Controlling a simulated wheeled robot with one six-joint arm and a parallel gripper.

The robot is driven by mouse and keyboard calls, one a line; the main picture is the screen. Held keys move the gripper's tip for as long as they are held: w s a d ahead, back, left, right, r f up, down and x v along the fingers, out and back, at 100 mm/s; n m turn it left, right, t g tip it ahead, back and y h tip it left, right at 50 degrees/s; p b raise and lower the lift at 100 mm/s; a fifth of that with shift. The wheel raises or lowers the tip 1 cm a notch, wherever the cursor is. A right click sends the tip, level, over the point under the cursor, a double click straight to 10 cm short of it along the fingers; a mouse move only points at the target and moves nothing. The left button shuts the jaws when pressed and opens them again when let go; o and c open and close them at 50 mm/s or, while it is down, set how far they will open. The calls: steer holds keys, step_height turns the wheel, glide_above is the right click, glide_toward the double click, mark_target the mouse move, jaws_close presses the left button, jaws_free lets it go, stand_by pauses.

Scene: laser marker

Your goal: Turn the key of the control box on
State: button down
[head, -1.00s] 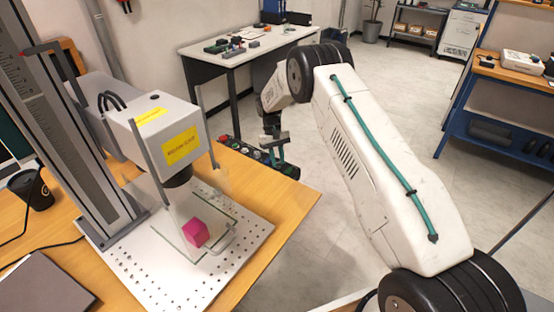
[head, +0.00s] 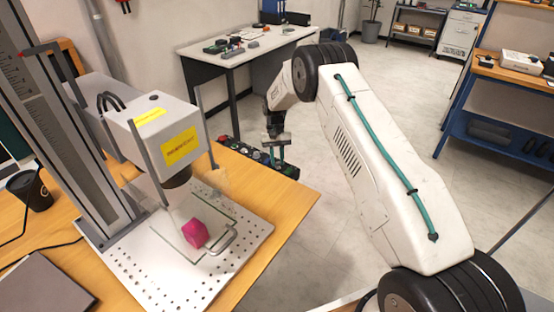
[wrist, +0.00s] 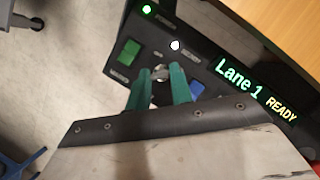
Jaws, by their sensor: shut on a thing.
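The control box (head: 288,170) is a dark panel at the edge of the wooden table in the head view, partly hidden by my gripper (head: 276,152). In the wrist view the control box (wrist: 207,58) fills the middle, and its display (wrist: 253,90) reads "Lane 1 READY". A green light and a white light glow on it. My gripper (wrist: 160,88) has its teal fingertips shut on the key (wrist: 160,72), a small metal piece mostly hidden between them. A green button (wrist: 129,51) lies left of the key and a blue button (wrist: 196,89) right of it.
The laser marker (head: 165,135) stands left of the box over a perforated plate (head: 130,262). A pink block (head: 194,234) lies under it near a clear guard with a handle. The wooden table's edge (head: 300,200) runs close to the box. Open floor lies to the right.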

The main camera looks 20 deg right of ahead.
steer(key=c, duration=1.2)
jaws_free()
steer(key=shift+c, duration=0.2)
steer(key=v, duration=0.7)
steer(key=shift+r, duration=0.45)
steer(key=shift+w, duration=0.15)
